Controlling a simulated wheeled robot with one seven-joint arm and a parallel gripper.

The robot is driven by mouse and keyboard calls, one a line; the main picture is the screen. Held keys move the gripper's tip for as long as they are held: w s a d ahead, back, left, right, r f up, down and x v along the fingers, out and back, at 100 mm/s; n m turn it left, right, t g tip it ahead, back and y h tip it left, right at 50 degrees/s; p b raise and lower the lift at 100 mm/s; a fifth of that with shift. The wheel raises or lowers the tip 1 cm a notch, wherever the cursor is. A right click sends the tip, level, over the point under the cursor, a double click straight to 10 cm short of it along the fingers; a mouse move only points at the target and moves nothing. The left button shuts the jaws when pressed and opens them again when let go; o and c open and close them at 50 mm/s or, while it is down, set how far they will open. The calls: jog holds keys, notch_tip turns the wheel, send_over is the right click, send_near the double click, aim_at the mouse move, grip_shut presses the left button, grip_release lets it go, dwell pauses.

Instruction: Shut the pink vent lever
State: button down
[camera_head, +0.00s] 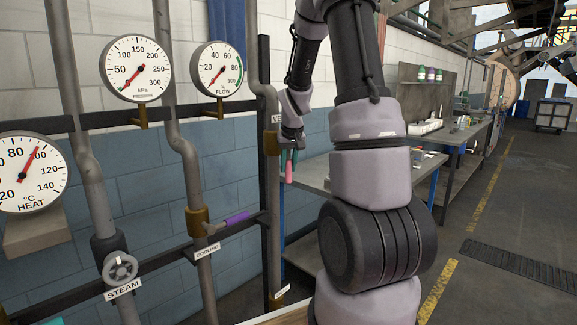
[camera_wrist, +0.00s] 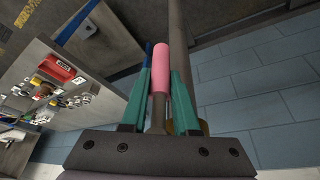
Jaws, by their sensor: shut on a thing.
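The pink vent lever (camera_wrist: 160,68) shows in the wrist view as a pink grip on a metal stem. It lies between the two green fingers of my gripper (camera_wrist: 161,88), which is shut on it. The lever runs roughly alongside a grey pipe (camera_wrist: 178,40). In the head view, my gripper (camera_head: 289,160) is beside the vertical pipe at the partly hidden vent label (camera_head: 277,119). The pink grip (camera_head: 289,174) shows between the fingers and points downward there. My arm hides part of the valve area.
A purple lever (camera_head: 237,218) sits on the cooling pipe to the left. The steam handwheel (camera_head: 120,268) is at lower left. Flow (camera_head: 216,70), pressure (camera_head: 136,69) and heat (camera_head: 30,172) gauges line the wall.

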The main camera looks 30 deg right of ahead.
dwell(0.8)
jog(key=shift+s+a+r+m+g+y, duration=0.45)
jog(key=shift+a+r+g+y, duration=0.45)
jog(key=shift+y, duration=1.85)
jog(key=shift+s+a+r+m+g+y, duration=0.25)
jog(key=shift+a+r+m+g+y, duration=0.65)
jog(key=shift+y, duration=1.9)
jog(key=shift+s+a+r+m+g+y, duration=0.4)
jog(key=shift+a+r+y, duration=0.85)
jog(key=shift+y, duration=1.5)
jog(key=shift+d+r, duration=0.1)
jog(key=shift+r, duration=0.1)
jog(key=c, duration=0.7)
grip_release()
jog(key=v, duration=1.1)
jog(key=shift+f, duration=0.15)
